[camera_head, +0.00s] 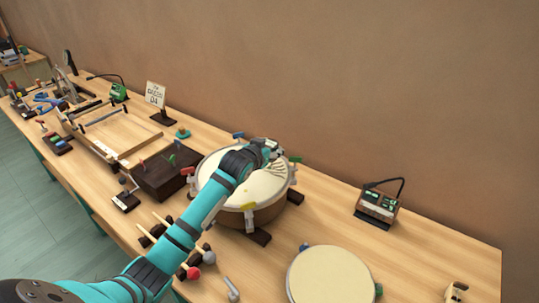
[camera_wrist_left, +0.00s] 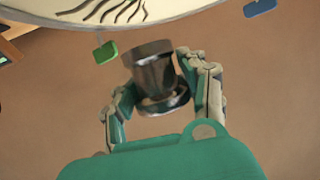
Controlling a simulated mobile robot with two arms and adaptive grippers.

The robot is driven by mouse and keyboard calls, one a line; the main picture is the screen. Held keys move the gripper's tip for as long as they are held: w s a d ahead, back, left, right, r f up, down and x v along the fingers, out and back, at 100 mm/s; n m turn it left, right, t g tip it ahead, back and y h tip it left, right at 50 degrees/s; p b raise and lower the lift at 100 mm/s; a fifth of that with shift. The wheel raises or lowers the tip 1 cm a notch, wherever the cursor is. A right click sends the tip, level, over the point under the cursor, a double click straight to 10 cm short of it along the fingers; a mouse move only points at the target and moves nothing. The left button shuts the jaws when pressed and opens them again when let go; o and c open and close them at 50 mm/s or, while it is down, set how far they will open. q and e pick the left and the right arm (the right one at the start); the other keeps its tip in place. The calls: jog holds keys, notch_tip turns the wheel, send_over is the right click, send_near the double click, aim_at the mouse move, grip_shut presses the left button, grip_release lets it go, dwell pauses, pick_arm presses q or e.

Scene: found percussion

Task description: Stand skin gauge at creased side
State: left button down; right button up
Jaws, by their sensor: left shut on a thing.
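The drum (camera_head: 225,205) stands on the bench, with a pale skin and coloured tabs around its rim. Dark crease lines show on the skin near the green tab (camera_head: 297,160). The wrist view also shows the creased skin (camera_wrist_left: 115,12) and the green tab (camera_wrist_left: 106,52). My left gripper (camera_head: 275,152) is over the drum's far side, beside the creases. In the wrist view my left gripper (camera_wrist_left: 165,92) is shut on a shiny metal cylinder, the skin gauge (camera_wrist_left: 154,68). The arm and gripper largely hide the gauge in the head view. Whether it touches the skin is unclear.
A round pale drumhead (camera_head: 330,277) lies at the front right. A meter box (camera_head: 379,204) stands at the back right. A dark box (camera_head: 166,176), mallets, a wooden frame (camera_head: 112,137) and a sign (camera_head: 156,95) are to the left. Bench between drum and meter is mostly clear.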

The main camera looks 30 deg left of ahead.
aim_at(269, 168)
pick_arm(q)
jog(key=shift+w+a, duration=0.15)
jog(key=shift+w, duration=0.2)
notch_tip(269, 168, down, 3)
jog(key=shift+r+p, duration=0.1)
jog(key=shift+p, duration=0.25)
jog(key=shift+f, duration=0.3)
jog(key=shift+f, duration=0.65)
jog(key=c, duration=0.5)
grip_release()
jog(key=shift+s, duration=0.1)
jog(key=shift+c, duration=0.2)
